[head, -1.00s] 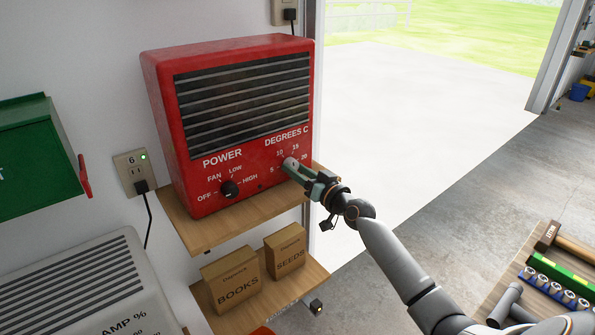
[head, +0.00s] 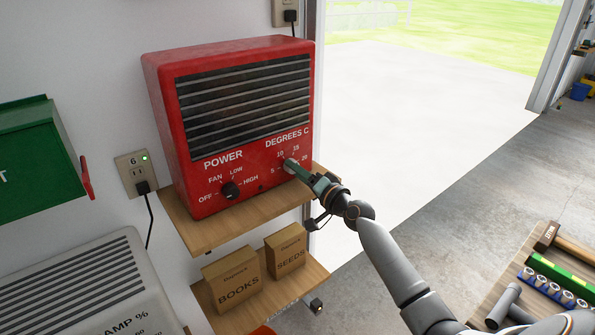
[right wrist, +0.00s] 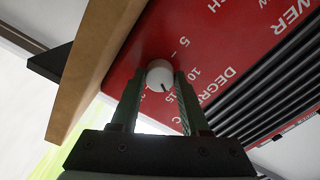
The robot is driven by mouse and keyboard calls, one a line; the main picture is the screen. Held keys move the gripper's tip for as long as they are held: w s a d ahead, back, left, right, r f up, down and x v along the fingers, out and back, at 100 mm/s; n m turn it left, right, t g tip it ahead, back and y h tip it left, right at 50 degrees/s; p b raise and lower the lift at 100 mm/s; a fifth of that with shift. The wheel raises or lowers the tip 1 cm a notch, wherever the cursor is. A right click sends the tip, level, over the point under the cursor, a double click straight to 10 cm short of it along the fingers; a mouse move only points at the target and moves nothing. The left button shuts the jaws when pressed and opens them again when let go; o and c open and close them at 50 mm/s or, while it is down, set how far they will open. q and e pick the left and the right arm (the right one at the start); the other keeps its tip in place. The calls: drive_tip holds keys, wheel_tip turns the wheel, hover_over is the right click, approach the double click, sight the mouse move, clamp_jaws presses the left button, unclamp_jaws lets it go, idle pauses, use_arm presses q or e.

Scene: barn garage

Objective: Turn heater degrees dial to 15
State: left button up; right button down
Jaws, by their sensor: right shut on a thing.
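The red heater (head: 240,125) stands on a wooden shelf against the wall. Its degrees dial (right wrist: 160,74) is a small pale knob at the lower right of the front, with 5, 10, 15 and 20 printed around it. My right gripper (head: 291,166) is shut on this dial, one green finger on each side, and partly hides it in the head view. In the right wrist view the dial's dark mark points roughly toward the 15. The black power knob (head: 231,190) is to the left and is not touched. My left gripper is not in view.
The wooden shelf (head: 215,232) sticks out below the heater. Boxes marked books (head: 234,279) and seeds (head: 286,249) sit on a lower shelf. A table with tools (head: 525,290) is at lower right. An open doorway lies right of the heater.

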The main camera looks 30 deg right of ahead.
idle(0.5)
drive_tip(key=shift+c, duration=2)
unclamp_jaws()
drive_tip(key=s+d, duration=0.1)
drive_tip(key=s, duration=1.1)
drive_tip(key=shift+s, duration=0.25)
